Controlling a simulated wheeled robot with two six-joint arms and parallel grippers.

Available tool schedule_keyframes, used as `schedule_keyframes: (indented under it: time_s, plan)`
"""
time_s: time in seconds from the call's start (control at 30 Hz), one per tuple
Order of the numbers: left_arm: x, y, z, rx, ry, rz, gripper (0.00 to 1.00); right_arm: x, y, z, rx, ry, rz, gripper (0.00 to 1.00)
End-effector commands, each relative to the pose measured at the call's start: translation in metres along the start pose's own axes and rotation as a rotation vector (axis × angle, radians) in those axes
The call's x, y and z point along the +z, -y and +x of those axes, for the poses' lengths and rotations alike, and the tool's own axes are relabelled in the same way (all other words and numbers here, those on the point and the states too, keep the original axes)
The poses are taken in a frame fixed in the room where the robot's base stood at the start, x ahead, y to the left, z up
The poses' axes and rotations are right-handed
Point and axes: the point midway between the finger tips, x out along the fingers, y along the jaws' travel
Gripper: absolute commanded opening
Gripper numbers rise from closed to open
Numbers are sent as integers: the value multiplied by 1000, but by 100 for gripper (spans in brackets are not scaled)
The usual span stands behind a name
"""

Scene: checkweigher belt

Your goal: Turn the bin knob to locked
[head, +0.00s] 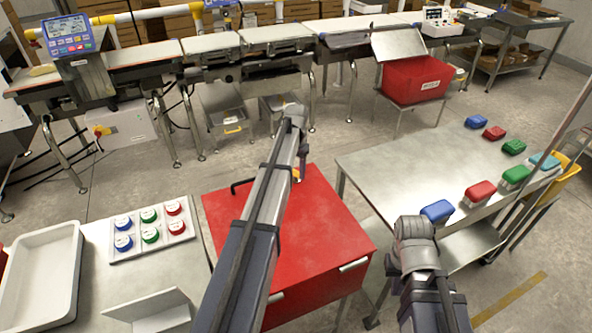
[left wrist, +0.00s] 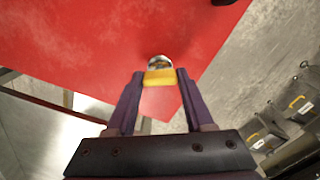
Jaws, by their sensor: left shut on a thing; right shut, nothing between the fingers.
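The red bin (head: 325,225) stands in the middle of the head view, its lid facing up. In the left wrist view its red lid (left wrist: 70,45) fills the upper left. The bin knob (left wrist: 159,78) has a yellow grip and a round silvery base, near a corner of the lid. My left gripper (left wrist: 158,77) has its two fingers on either side of the yellow grip and is shut on it. In the head view a bit of orange-yellow (head: 296,174) shows by my left arm, which hides most of the knob. My right arm is at lower right; its fingers do not show.
At left, a bench holds a white tray (head: 38,285) and a panel of coloured round caps (head: 150,235). The checkweigher belt (head: 210,42) runs along the back. A second red bin (head: 415,80) stands behind.

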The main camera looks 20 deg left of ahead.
Motion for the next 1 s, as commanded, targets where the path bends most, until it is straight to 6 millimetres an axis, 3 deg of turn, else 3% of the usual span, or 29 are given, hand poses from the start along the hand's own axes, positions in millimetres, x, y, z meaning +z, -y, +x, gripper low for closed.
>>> schedule_keyframes:
  time_s: [0.5,1.0]
  plan:
    - [0,0,0,0,0,402,0,0,0,0,0,0,0,0]
    - [0,0,0,0,0,535,0,0,0,0,0,0,0,0]
